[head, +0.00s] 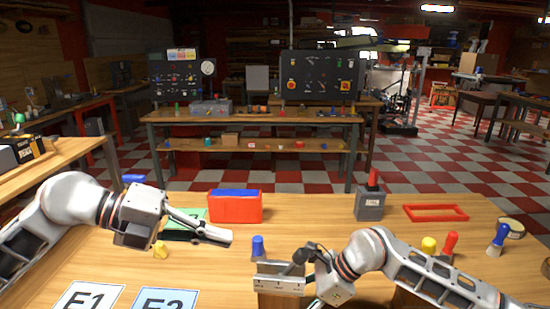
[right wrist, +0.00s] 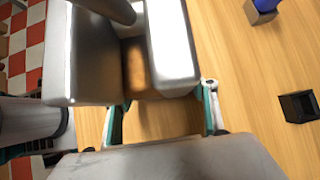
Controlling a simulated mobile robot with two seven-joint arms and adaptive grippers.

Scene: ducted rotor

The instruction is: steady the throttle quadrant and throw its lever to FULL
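The throttle quadrant appears to be the grey box (head: 370,207) with a white label at the back right of the table. Its red-handled lever (head: 373,179) stands up from the top, nearly upright. My left gripper (head: 222,236) points right, left of the quadrant and apart from it, above the table; whether its fingers are parted does not show.
A red box with a blue top (head: 235,208) and a green item (head: 186,228) lie near my left gripper. A blue peg (head: 258,246) stands in the middle. A red frame (head: 436,213) lies right of the quadrant. Yellow, red and blue-handled pieces stand around my right arm.

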